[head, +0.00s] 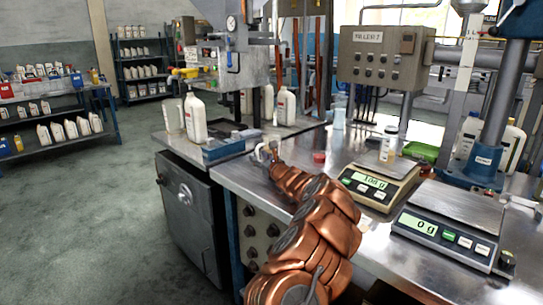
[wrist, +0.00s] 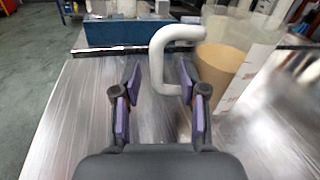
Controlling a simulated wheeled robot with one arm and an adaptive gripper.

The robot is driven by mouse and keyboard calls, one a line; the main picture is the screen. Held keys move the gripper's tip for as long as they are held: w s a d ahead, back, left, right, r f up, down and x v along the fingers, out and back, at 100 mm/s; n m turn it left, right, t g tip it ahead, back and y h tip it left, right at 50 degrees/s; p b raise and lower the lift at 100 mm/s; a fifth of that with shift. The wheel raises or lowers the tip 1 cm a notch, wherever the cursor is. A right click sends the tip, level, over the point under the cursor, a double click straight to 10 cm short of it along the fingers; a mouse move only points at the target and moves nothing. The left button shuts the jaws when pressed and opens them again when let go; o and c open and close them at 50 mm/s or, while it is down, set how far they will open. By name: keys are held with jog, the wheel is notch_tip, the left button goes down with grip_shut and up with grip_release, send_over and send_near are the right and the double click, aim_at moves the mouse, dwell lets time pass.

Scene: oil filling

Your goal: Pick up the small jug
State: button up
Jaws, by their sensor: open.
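The small jug (wrist: 222,68) shows in the wrist view as a tan, partly see-through body with a thick white handle on its left side. Its handle stands between the two purple-padded fingers of my gripper (wrist: 160,82), nearer the right finger. The gripper is open, and I cannot tell whether the right pad touches the handle. In the head view my gripper (head: 265,153) is low over the left part of the metal bench, beside the blue tray. The jug is hard to make out there.
The blue tray (head: 222,149) lies left of my gripper. A tall white bottle (head: 195,119) stands behind it. Two scales, one reading 0 g (head: 447,228), sit on the bench (head: 310,175) at right. A small red-topped item (head: 319,157) is near my arm.

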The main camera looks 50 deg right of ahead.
jog(key=shift+w, duration=0.7)
grip_shut()
